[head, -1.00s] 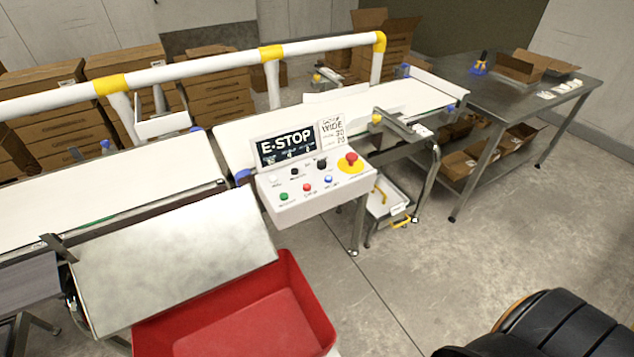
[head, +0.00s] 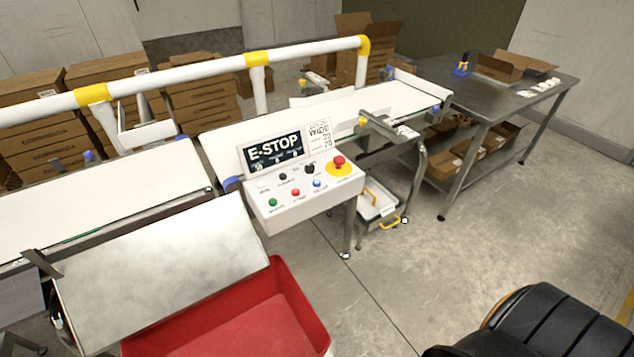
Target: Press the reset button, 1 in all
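The white control panel (head: 300,207) stands at the belt's near side in the middle of the head view. Its front row has a green button (head: 272,202), a red button (head: 295,192) and a blue button (head: 317,183). Behind them are a white button (head: 262,184), a black button (head: 283,176) and a black knob (head: 309,168). A red mushroom button (head: 339,161) sits on a yellow disc at the right. The small labels are too blurred to tell which button is reset. The display (head: 274,150) reads E-STOP. Neither of my grippers is in view.
A red bin (head: 290,287) stands in front of the panel, beside a tilted metal plate (head: 165,270). White belts (head: 100,205) run behind, under a white and yellow rail (head: 200,72). A steel table (head: 500,97) is at the back right.

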